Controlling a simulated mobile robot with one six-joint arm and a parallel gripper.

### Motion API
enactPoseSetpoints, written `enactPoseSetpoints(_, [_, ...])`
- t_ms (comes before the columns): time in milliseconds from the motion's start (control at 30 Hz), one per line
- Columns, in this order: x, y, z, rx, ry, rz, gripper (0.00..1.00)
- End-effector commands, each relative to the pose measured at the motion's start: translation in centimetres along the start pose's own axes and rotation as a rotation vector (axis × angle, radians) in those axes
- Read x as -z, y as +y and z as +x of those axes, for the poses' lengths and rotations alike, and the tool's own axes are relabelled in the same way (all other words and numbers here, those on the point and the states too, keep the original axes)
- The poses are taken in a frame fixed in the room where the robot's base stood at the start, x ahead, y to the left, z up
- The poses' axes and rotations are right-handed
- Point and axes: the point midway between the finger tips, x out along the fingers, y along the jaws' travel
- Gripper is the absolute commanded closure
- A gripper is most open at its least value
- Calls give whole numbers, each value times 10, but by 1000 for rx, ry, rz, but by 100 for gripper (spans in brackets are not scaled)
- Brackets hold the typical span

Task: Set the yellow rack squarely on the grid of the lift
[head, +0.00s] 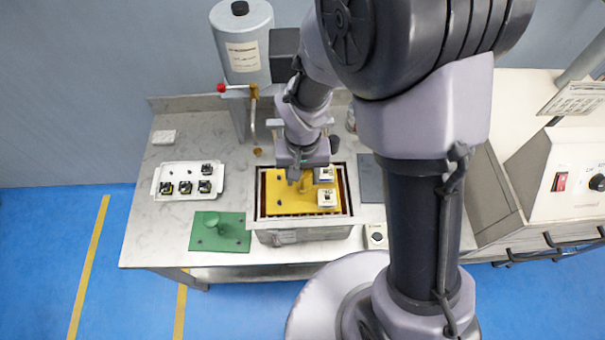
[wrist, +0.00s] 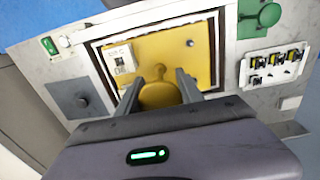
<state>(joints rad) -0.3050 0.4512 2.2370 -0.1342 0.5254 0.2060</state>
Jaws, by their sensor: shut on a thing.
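The yellow rack (head: 285,199) is a flat plate with a round knob, lying within the metal-rimmed opening of the lift (head: 351,217). It also shows in the wrist view (wrist: 205,49). Some dark grid shows along the rack's front edge; the rest of the grid is hidden under it. Two white blocks sit on the rack's right side in the head view. My gripper (wrist: 166,95) is shut on the rack's yellow knob. Whether the rack rests on the grid or is slightly above it, I cannot tell.
A green plate with a knob (head: 220,240) lies left of the lift. A white tray (head: 160,186) with several small black parts is farther left. A grey cylinder (head: 242,50) with a tap stands behind. A dark grey plate (head: 371,185) and a small switch box (head: 376,236) are to the right.

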Motion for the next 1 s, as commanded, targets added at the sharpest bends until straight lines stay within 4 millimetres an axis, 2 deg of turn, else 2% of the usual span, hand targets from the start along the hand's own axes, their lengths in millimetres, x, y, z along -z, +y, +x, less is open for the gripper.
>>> enactPoseSetpoints(300, [0,0,9,0,0,0,100])
enactPoseSetpoints(333, [0,0,8,0,0,0,52])
enactPoseSetpoints(433, [0,0,7,0,0,0,33])
enactPoseSetpoints(767, [0,0,5,0,0,0,31])
enactPoseSetpoints(867, [1,0,-9,1,2,1,31])
enactPoseSetpoints(1000, [1,0,-50,2,4,0,31])
